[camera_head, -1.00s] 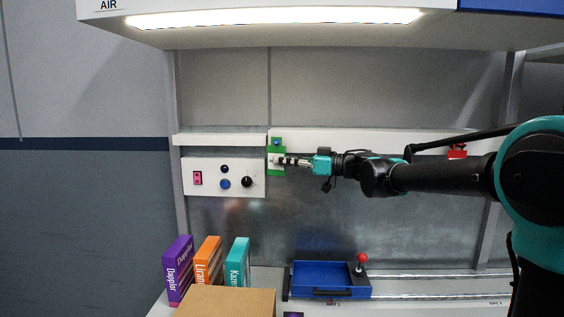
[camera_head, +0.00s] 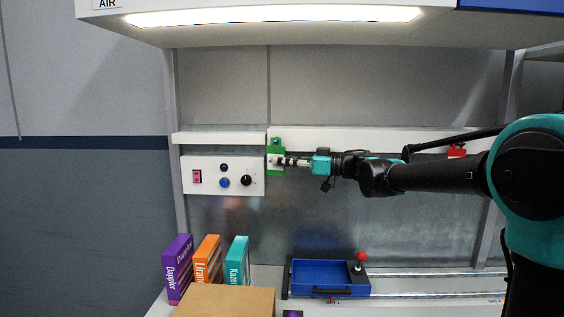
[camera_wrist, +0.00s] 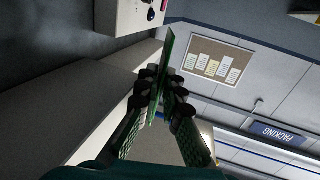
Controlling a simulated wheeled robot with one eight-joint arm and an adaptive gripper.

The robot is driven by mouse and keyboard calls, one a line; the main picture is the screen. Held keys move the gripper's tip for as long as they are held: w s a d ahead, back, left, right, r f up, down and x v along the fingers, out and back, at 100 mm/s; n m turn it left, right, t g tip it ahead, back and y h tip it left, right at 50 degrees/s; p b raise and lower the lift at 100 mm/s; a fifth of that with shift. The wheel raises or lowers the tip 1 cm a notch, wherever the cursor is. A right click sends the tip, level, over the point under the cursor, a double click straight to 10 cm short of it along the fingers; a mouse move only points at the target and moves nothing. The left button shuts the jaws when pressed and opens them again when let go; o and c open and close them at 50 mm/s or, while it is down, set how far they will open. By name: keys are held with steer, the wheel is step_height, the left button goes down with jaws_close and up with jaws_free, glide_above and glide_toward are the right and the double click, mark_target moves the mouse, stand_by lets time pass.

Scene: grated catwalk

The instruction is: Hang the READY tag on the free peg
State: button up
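The green tag (camera_head: 274,169) is upright at the left end of the white rail (camera_head: 360,142). Its lettering is too small to read. A small blue round spot (camera_head: 276,142) shows at its top; I cannot tell whether a peg passes through the tag. My gripper (camera_head: 284,161) reaches in from the right and is shut on the tag. In the wrist view my gripper's fingers (camera_wrist: 165,95) pinch the green tag (camera_wrist: 168,52), seen nearly edge-on. A red tag (camera_head: 457,151) hangs farther right on the rail, partly behind my arm.
A white control panel (camera_head: 212,187) with a switch and knobs is just left of the tag. Below are purple (camera_head: 178,270), orange (camera_head: 207,260) and teal (camera_head: 238,262) boxes, a cardboard box (camera_head: 225,301), and a blue tray (camera_head: 320,275) beside a red-knobbed lever (camera_head: 361,257).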

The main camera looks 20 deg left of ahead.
steer(key=o, duration=0.4)
